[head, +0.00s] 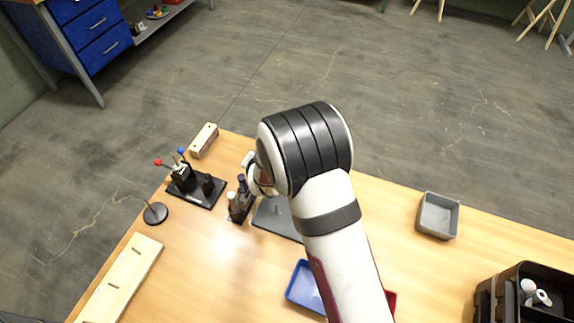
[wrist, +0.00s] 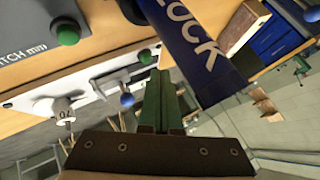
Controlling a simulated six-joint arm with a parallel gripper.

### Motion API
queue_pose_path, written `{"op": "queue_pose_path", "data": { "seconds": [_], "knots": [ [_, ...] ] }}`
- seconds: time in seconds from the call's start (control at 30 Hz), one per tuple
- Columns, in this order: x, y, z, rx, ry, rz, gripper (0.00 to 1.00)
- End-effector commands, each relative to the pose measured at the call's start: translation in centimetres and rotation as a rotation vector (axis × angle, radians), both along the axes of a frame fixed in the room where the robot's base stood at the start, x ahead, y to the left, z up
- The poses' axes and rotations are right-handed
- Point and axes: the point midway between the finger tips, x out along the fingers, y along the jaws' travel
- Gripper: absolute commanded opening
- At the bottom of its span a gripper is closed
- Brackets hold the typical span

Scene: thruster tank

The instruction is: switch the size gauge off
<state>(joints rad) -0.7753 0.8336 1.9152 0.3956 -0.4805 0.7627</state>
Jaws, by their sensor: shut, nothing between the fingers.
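In the wrist view my gripper (wrist: 162,85) shows as two green fingers pressed together, with nothing between them. Just left of the fingertips is a small lever with a blue ball knob (wrist: 127,99), on a white plate (wrist: 100,85). I cannot tell for sure which of these belongs to the size gauge, or whether the fingers touch the lever. In the head view my arm hides the fingers and what lies beneath them.
A dark blue piece lettered LOCK (wrist: 195,45) is close to the fingers. In the head view, a black stand with red and blue knobs (head: 190,185) and a bottle holder (head: 239,204) stand left of my arm. A grey bin (head: 438,215) is right, with clear table around it.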

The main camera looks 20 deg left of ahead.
Motion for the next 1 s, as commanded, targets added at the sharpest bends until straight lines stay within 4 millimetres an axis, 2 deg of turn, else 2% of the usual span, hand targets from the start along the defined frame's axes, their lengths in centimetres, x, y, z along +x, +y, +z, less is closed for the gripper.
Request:
{"op": "queue_pose_path", "data": {
  "seconds": [0.3, 1.0],
  "knots": [
    [0.0, 0.0, -0.9, -0.001, 0.001, 0.001, 0.0],
    [0.0, 0.0, -1.4, 0.0, 0.0, 0.0, 0.0]
  ]
}}
